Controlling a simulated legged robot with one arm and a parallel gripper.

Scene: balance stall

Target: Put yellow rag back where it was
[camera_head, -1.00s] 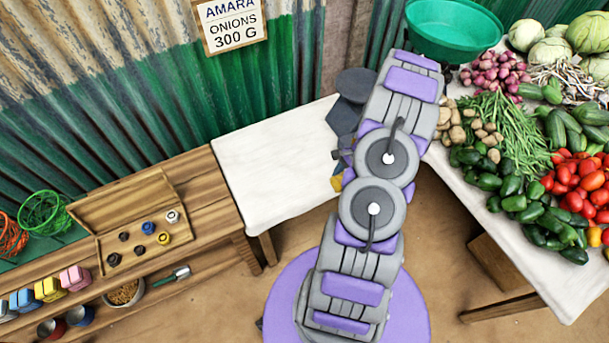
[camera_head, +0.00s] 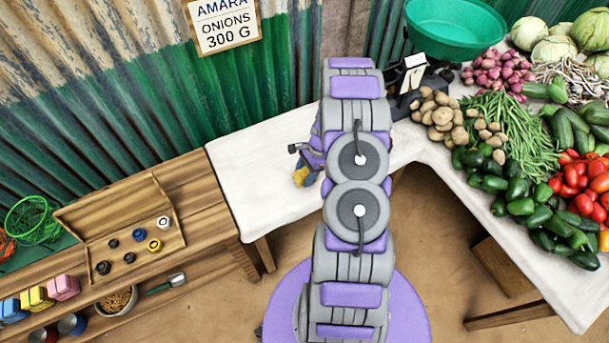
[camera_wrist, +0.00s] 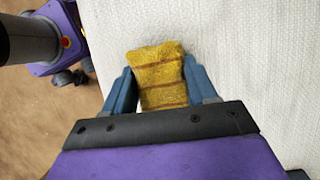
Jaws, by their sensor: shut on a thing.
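The yellow rag (camera_wrist: 160,78) has brown stripes and sits between the two blue fingers of my gripper (camera_wrist: 162,88) in the wrist view. My gripper is shut on it. A white cloth-like surface lies behind the rag; I cannot tell whether the rag touches it. In the head view, a small part of the yellow rag (camera_head: 299,177) shows at the tip of my gripper (camera_head: 304,178), over the white table (camera_head: 245,170). My arm hides much of the table's right part.
A scale with a green pan (camera_head: 455,28) stands at the back right, beside potatoes (camera_head: 440,112) and heaped vegetables. A wooden shelf (camera_head: 190,205) at left holds an open box of weights (camera_head: 125,245). The white table's left part is clear. A sign (camera_head: 224,22) hangs on the corrugated wall.

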